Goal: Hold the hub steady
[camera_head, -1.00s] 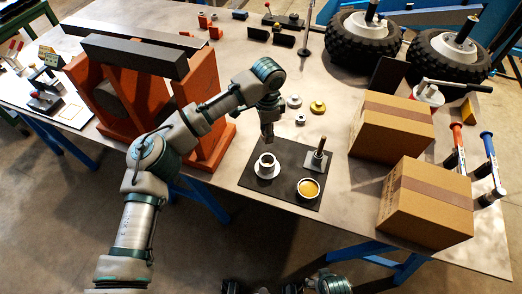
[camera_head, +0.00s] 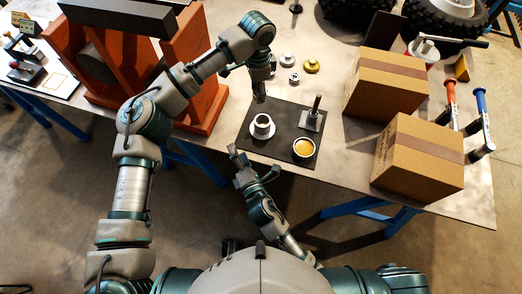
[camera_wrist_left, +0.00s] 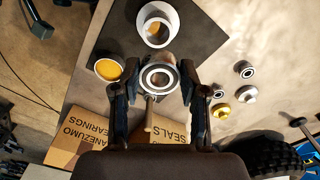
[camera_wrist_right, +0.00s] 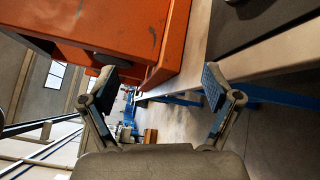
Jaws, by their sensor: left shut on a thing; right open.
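The hub (camera_head: 262,128), a pale flanged cylinder with an open bore, stands upright on a dark mat (camera_head: 281,155) at the table's near edge. It also shows in the left wrist view (camera_wrist_left: 156,26). My left gripper (camera_head: 260,98) is above and just behind the hub. It is shut on a ring-shaped steel bearing (camera_wrist_left: 158,78), held apart from the hub. My right gripper (camera_head: 238,154) is open and empty, near the mat's front left corner and apart from the hub. The right wrist view shows its spread fingers (camera_wrist_right: 158,88) with nothing between them.
A dish of amber grease (camera_head: 304,148) and a tool with an upright handle (camera_head: 314,115) stand right of the hub. Cardboard boxes (camera_head: 420,155) are further right. An orange press frame (camera_head: 205,80) stands left. Small metal rings (camera_head: 287,59) lie behind the mat.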

